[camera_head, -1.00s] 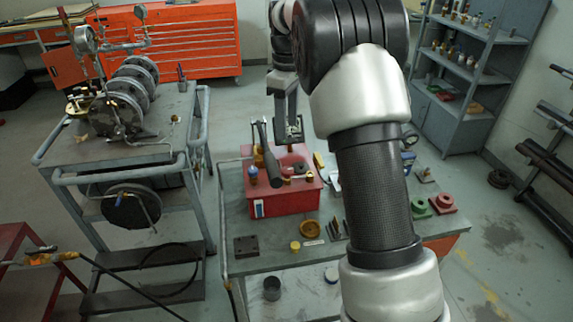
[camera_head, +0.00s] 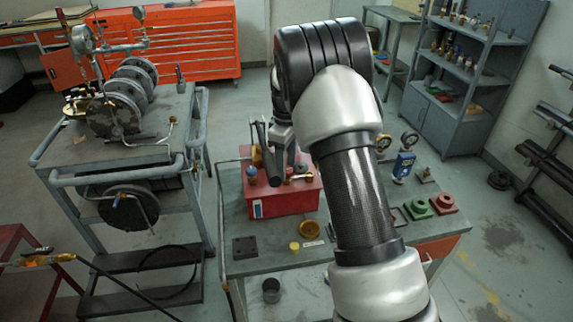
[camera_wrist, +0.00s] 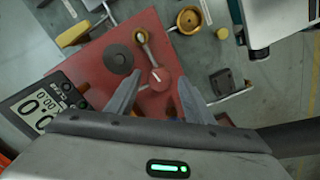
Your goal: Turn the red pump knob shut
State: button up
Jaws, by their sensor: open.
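The red pump (camera_head: 285,200) is a red box on the grey workbench, and its red top (camera_wrist: 90,68) fills the middle of the wrist view. The red knob (camera_wrist: 157,77), round with a white mark, is on that top, beside a metal stem with a brass end (camera_wrist: 141,36). My gripper (camera_wrist: 160,80) is open, with its fingers pointing at the pump and the knob showing between their tips. I cannot tell whether they touch it. In the head view my gripper (camera_head: 283,145) is over the pump's back part, and my arm hides part of it.
A black disc (camera_wrist: 118,58) sits on the pump top near the knob. A brass dish (camera_head: 309,229), a dark block (camera_head: 245,247) and green and red parts (camera_head: 418,207) lie on the bench. A grey cart (camera_head: 180,150) stands left.

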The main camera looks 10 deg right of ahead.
jog(key=c, duration=1)
jog(key=shift+c, duration=0.2)
jog(key=m+p, duration=0.1)
jog(key=m, duration=0.3)
jog(key=shift+r+m, duration=0.1)
jog(key=shift+m, duration=0.2)
jog(key=m+p, duration=0.1)
jog(key=m, duration=0.4)
jog(key=shift+p, duration=0.3)
jog(key=m+p, duration=0.1)
jog(key=m, duration=0.4)
jog(key=shift+m, duration=0.4)
jog(key=m, duration=0.4)
jog(key=shift+p, duration=0.35)
jog(key=shift+m, duration=0.4)
